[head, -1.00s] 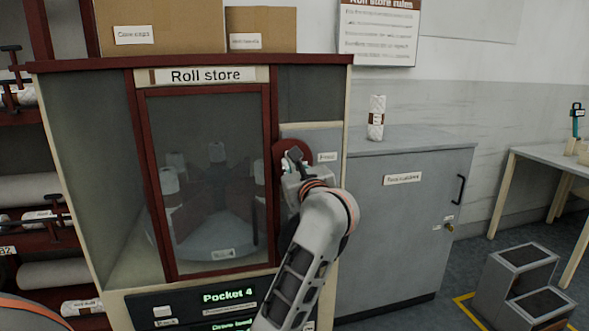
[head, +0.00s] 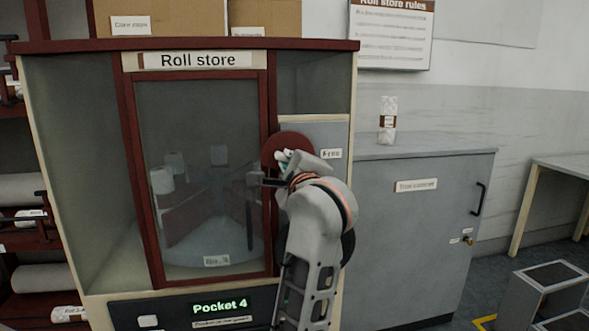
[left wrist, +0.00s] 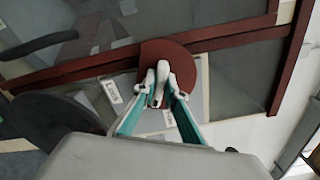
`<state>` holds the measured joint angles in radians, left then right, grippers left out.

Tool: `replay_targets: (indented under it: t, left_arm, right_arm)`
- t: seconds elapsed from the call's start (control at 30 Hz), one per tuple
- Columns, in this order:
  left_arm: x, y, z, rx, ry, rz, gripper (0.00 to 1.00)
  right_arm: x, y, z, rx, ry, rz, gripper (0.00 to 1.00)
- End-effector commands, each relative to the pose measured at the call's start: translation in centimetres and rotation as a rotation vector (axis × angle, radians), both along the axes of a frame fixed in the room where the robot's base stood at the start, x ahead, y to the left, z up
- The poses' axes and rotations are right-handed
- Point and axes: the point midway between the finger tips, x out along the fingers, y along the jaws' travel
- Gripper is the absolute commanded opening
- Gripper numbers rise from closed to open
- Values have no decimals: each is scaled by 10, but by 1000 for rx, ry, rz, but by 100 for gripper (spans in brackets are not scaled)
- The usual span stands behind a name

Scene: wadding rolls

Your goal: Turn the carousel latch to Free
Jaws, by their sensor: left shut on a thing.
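The carousel latch has a round dark-red disc (head: 284,143) on the grey panel at the right of the roll store door. My left gripper (head: 284,157) is at this disc. In the left wrist view, the disc (left wrist: 204,75) is behind the teal fingers, and my left gripper (left wrist: 160,92) is shut on the pale latch handle (left wrist: 161,73). A white label (head: 331,154), which appears to read Free, is right of the disc. Another label (left wrist: 112,92) shows beside the disc in the wrist view; its text is hard to read. My right gripper is not in view.
The roll store's glazed door (head: 200,180) is closed, with white rolls (head: 162,181) inside. A display (head: 220,306) below reads Pocket 4. A grey cabinet (head: 415,240) stands to the right with a wrapped roll (head: 388,119) on top. A step stool (head: 545,290) is at lower right.

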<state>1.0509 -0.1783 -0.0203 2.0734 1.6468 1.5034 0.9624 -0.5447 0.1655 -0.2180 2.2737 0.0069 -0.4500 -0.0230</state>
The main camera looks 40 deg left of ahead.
Motion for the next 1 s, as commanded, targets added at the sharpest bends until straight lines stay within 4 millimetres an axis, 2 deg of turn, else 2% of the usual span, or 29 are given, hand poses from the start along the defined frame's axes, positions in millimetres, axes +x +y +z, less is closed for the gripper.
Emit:
replay_targets:
  t: [0.03, 0.33, 0.5, 0.8, 1.0]
  left_arm:
    - [3, 0, -10, -31, -24, -1, 0]
    - [2, 0, -10, -184, -202, 1, 0]
    - [1, 1, -9, -241, -271, 1, 0]
    - [0, 0, -6, -290, -331, 0, 0]
    - [0, 0, -5, -296, -339, 0, 0]
  right_arm:
    - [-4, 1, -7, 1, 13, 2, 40]
    - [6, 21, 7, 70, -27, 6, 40]
    - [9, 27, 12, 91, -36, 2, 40]
    - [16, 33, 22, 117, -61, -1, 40]
    - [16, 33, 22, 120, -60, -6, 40]
